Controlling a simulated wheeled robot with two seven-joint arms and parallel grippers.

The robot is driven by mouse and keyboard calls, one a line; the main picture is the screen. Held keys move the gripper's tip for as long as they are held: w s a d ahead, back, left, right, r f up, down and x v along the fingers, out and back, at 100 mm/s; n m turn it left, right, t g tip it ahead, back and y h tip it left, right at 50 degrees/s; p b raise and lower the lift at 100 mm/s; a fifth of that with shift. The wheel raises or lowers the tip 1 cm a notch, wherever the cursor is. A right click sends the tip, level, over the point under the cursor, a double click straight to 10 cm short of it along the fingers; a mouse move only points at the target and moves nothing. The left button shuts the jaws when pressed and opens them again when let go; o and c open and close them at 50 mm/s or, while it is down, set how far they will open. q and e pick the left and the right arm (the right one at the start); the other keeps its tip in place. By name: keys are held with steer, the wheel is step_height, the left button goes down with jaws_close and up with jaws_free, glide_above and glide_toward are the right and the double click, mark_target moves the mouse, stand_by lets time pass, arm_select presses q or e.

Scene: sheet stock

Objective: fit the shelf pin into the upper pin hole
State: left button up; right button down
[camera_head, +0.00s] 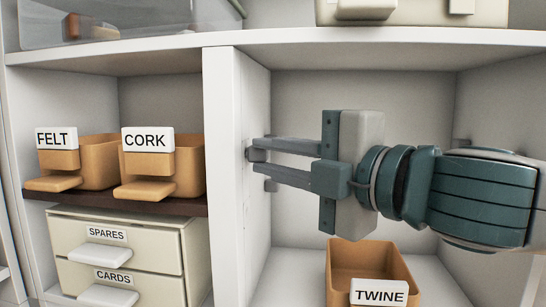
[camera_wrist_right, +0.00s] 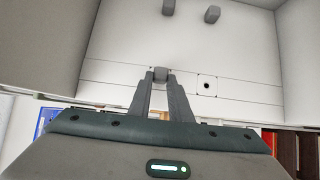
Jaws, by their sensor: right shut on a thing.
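My right gripper (camera_head: 264,157) reaches left into the right-hand compartment and is shut on the shelf pin (camera_head: 256,155), a small grey block at its fingertips. The pin is close to the white upright panel; I cannot tell whether it touches it. In the right wrist view, the pin (camera_wrist_right: 160,74) sits between the fingertips of the gripper (camera_wrist_right: 161,82). A dark pin hole (camera_wrist_right: 207,85) in a small outlined square shows to the right of the pin, apart from it. I cannot tell whether this is the upper hole. My left gripper is not in view.
Another grey pin (camera_head: 271,185) sticks out of the panel below the gripper. A TWINE bin (camera_head: 345,258) stands below my right wrist. FELT (camera_head: 98,152) and CORK (camera_head: 190,165) bins stand on the left shelf, above a drawer unit (camera_head: 190,255).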

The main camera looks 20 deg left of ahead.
steer(key=shift+s+a, duration=0.1)
steer(key=shift+a, duration=0.1)
stand_by(0.8)
stand_by(0.4)
steer(key=c, duration=1.8)
jaws_free()
steer(key=shift+o, duration=1.3)
steer(key=shift+a, duration=0.2)
steer(key=o, duration=0.5)
steer(key=shift+d, duration=0.1)
steer(key=shift+c, duration=0.2)
steer(key=shift+d, duration=0.15)
steer(key=v, duration=0.6)
steer(key=shift+s+d+b, duration=0.15)
steer(key=shift+d+b, duration=0.15)
steer(key=shift+d, duration=0.05)
